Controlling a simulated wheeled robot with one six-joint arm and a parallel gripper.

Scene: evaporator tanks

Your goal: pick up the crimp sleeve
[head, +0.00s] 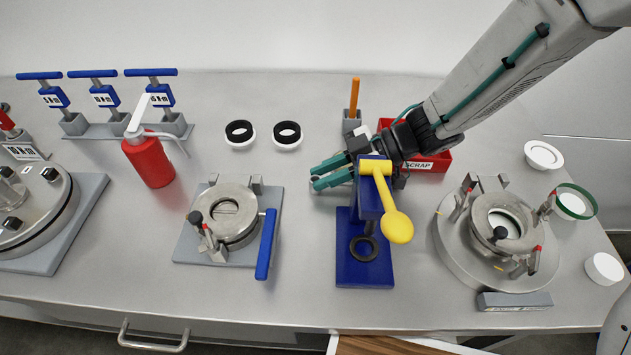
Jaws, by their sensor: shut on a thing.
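My gripper (316,177) reaches in from the upper right, its teal fingers pointing left just behind the blue press (369,205). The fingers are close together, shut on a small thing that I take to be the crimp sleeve. The sleeve itself is hidden or too small to make out. The press has a yellow lever (397,222), and a black ring (363,248) lies on its base. The front part of my gripper is close to the press head; I cannot tell whether they touch.
A red SCRAP bin (440,164) stands partly behind my gripper. An orange-handled tool (354,100) stands behind it. Two white cups with black rings (239,132) and a red pump bottle (148,160) are to the left. Steel lidded vessels (228,213) flank the press.

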